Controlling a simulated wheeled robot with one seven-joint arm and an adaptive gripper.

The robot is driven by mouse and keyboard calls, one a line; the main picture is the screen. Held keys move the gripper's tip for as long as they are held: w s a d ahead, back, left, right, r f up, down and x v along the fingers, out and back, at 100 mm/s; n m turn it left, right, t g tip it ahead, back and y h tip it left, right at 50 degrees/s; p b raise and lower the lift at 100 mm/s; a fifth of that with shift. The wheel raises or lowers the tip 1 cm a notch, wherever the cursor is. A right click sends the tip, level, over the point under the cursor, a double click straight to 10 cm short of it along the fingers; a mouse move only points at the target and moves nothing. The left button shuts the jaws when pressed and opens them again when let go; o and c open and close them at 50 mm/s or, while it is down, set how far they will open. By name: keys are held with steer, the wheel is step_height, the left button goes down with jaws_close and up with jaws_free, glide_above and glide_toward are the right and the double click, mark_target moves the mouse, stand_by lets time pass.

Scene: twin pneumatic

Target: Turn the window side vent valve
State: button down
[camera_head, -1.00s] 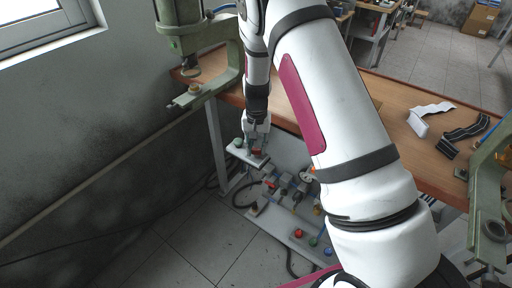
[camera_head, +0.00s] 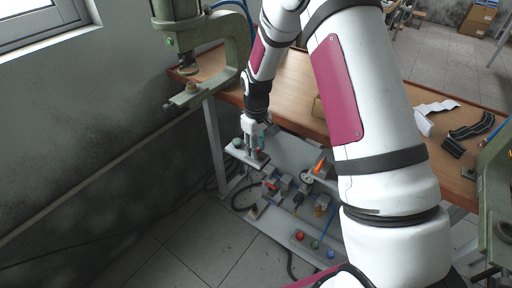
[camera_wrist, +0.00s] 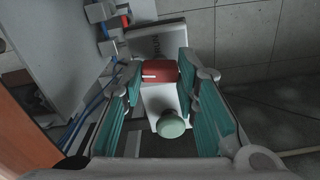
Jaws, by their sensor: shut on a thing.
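The valve's red knob (camera_wrist: 158,71), marked with a pale line, sits between my fingertips in the wrist view. My gripper (camera_wrist: 159,68) is shut on it, with a teal-lined finger on each side. The knob stands on a light plate (camera_wrist: 156,98). A round green knob (camera_wrist: 171,125) is on the same plate, nearer the camera and between the fingers. In the head view my gripper (camera_head: 255,150) is down at this plate, on the window side of the bench; the fingers mostly hide the red knob there.
Right of the gripper, a panel (camera_head: 299,240) carries valves, a gauge (camera_head: 306,177), an orange-handled part (camera_head: 319,166) and coloured buttons. The wooden bench top (camera_head: 290,98) lies above; cables and open floor lie below.

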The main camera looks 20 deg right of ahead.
steer(key=shift+n, duration=1)
steer(key=c, duration=1.2)
jaws_free()
steer(key=shift+c, duration=0.2)
step_height(320, 180, up, 12)
